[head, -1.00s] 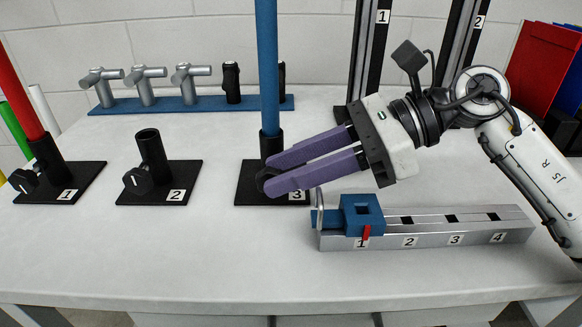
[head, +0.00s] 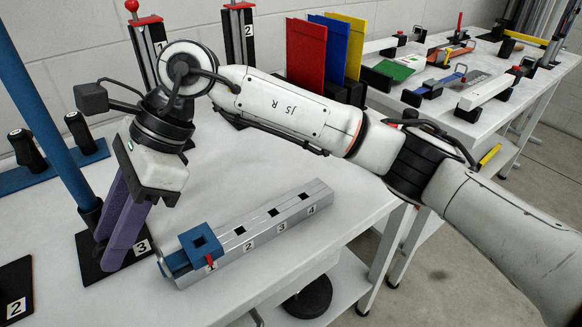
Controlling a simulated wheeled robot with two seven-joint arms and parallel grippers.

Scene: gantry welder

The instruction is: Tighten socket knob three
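Socket three is a black base plate (head: 88,266) with a "3" label, and the blue pole (head: 45,120) stands in its holder, leaning in the picture. My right gripper (head: 106,250) points down at this socket from the right, its two purple fingers in front of the holder. The knob of socket three is hidden behind the fingers. A narrow gap shows between the fingers, but whether they are shut on the knob cannot be seen. My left gripper is not in view.
A grey rail (head: 270,230) with numbered slots lies right of the socket, with a blue block (head: 201,245) at slot 1. The socket two plate (head: 15,290) is at the lower left. Red, blue and yellow panels (head: 307,52) stand at the back. A second table (head: 480,110) is further right.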

